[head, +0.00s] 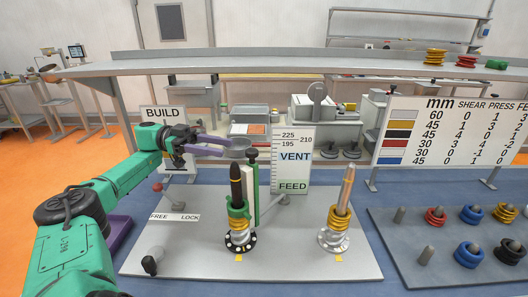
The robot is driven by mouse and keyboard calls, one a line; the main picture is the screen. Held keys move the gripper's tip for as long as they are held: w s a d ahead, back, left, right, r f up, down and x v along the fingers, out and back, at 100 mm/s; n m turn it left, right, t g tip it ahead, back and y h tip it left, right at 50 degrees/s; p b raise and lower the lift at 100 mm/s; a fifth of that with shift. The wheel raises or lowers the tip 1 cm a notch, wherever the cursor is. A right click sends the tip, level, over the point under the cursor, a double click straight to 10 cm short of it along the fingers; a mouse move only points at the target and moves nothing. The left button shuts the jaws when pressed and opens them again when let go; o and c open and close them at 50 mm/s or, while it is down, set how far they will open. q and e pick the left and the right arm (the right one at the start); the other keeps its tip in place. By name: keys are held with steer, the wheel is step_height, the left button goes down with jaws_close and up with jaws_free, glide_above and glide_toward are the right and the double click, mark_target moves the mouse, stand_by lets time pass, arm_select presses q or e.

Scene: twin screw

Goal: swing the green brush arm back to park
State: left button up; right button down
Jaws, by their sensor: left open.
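The left screw (236,186) is a dark upright rod on a black and white base. Green and yellow rings (238,222) sit around its lower part. A tall green upright piece (250,184) with a dark top stands just behind and right of it; I cannot tell for sure that this is the brush arm. My left gripper (226,147), with purple fingers, is open above and behind the left screw, left of the green piece's top. A small grey cup-like part shows by its fingertips; I cannot tell whether they touch. My right gripper is out of view.
A second copper screw (347,186) with yellow rings stands to the right on the grey plate (290,262). The BUILD sign (162,114) and VENT/FEED gauge board (293,160) stand behind. A ring tray (400,270) is at far right. The plate's front is mostly clear.

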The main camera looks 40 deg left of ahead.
mark_target(257, 152)
arm_select(q)
steer(key=p+x, duration=0.3)
steer(key=x, duration=0.2)
steer(key=p+x, duration=0.3)
steer(key=x, duration=0.3)
steer(key=shift+w+p, duration=0.3)
steer(key=shift+w+d+f, duration=0.25)
jaws_close()
steer(key=shift+a, duration=0.1)
stand_by(0.4)
